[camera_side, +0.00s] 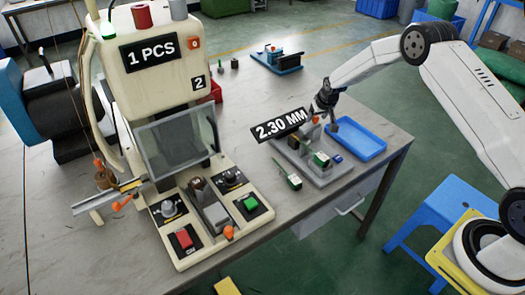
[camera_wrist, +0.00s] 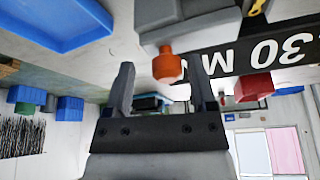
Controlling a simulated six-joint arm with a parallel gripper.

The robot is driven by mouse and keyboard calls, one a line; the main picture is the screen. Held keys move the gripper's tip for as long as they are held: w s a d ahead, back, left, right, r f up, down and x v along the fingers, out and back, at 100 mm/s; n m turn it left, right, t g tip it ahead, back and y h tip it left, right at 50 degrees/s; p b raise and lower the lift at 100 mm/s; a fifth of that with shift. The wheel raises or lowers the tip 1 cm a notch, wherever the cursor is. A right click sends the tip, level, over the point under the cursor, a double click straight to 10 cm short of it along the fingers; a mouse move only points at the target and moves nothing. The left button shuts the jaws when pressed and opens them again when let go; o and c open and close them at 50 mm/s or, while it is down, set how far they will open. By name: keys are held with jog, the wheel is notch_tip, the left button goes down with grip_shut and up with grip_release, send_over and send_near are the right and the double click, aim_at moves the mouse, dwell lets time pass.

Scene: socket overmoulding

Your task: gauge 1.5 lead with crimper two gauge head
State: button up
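The cream crimper marked 2 (camera_side: 165,70) stands at the left of the bench with a "1 PCS" sign and a clear guard over its front. The gauge (camera_side: 325,172) is a small grey fixture at the bench's right, under a "2.30 MM" display (camera_side: 282,126) that also shows in the wrist view (camera_wrist: 268,52). My gripper (camera_side: 318,114) is close to the gauge, at the display's right end. I cannot make out a 1.5 lead.
A blue tray (camera_side: 358,140) lies right of the gauge and shows in the wrist view (camera_wrist: 55,22). A green-ended part (camera_side: 290,178) lies left of the gauge. A blue fixture (camera_side: 277,60) stands at the back. The middle bench is mostly clear.

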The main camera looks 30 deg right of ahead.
jog(key=shift+a+r, duration=0.1)
jog(key=v, duration=0.7)
jog(key=shift+r, duration=0.25)
dwell(0.4)
jog(key=shift+s, duration=0.2)
jog(key=s+a+r+n, duration=0.1)
jog(key=s+a+r, duration=0.1)
jog(key=s+a, duration=0.3)
jog(key=s+a+r+n+g, duration=0.1)
jog(key=s+a+r, duration=0.2)
jog(key=s, duration=1.1)
jog(key=s+a+r+n+y, duration=0.1)
jog(key=s+a+r, duration=0.2)
jog(key=s+a, duration=0.4)
jog(key=s, duration=0.3)
jog(key=shift+g, duration=0.4)
